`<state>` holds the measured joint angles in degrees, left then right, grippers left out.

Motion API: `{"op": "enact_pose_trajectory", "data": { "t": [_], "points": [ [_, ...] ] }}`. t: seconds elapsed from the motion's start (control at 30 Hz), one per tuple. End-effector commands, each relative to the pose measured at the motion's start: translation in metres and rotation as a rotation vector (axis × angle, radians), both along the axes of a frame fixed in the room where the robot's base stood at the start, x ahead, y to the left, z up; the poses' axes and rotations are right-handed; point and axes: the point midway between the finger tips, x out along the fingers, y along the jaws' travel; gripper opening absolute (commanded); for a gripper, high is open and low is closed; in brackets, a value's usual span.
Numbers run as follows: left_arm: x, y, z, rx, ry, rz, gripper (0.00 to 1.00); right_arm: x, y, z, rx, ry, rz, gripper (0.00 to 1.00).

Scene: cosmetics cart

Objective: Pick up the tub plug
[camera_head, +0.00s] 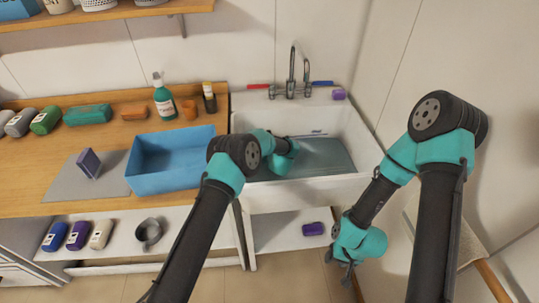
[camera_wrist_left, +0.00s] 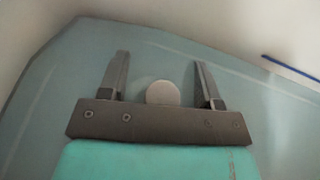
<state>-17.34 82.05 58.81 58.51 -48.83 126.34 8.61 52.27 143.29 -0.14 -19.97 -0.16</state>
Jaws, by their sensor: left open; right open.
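The tub plug (camera_wrist_left: 163,93) is a pale round disc in the left wrist view, low in the sink (camera_head: 365,152). It shows between the bases of my left gripper's fingers (camera_wrist_left: 161,63), partly covered by the gripper's palm bar. The left fingers are spread, one on each side of the plug, and I cannot tell how far above it they are. In the head view my left wrist reaches into the sink and hides the plug and fingers. My right gripper (camera_head: 345,272) hangs open and empty in front of the counter, right of the lower shelf.
A blue bin (camera_head: 175,165) and several bottles sit on the wooden counter to the left. A wall bounds the right side.

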Motion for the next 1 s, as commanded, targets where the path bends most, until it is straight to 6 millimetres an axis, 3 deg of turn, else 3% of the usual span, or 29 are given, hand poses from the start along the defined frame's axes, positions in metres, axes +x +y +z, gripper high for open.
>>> {"op": "enact_pose_trajectory", "data": {
  "t": [0.23, 0.8, 1.0],
  "points": [
    [-0.0001, -0.0002, 0.0002, 0.000, 0.000, 0.000, 0.58, 0.0000, 0.0000, 0.0000, 0.000, 0.000, 0.000, 0.43],
    [-0.0001, -0.0003, 0.0003, 0.000, 0.000, 0.000, 0.04, 0.0000, 0.0000, 0.0000, 0.000, 0.000, 0.000, 0.43],
    [-0.0001, -0.0002, 0.0006, 0.000, 0.000, 0.000, 0.04, 0.0000, 0.0000, 0.0000, 0.000, 0.000, 0.000, 0.43]
  ]
}}
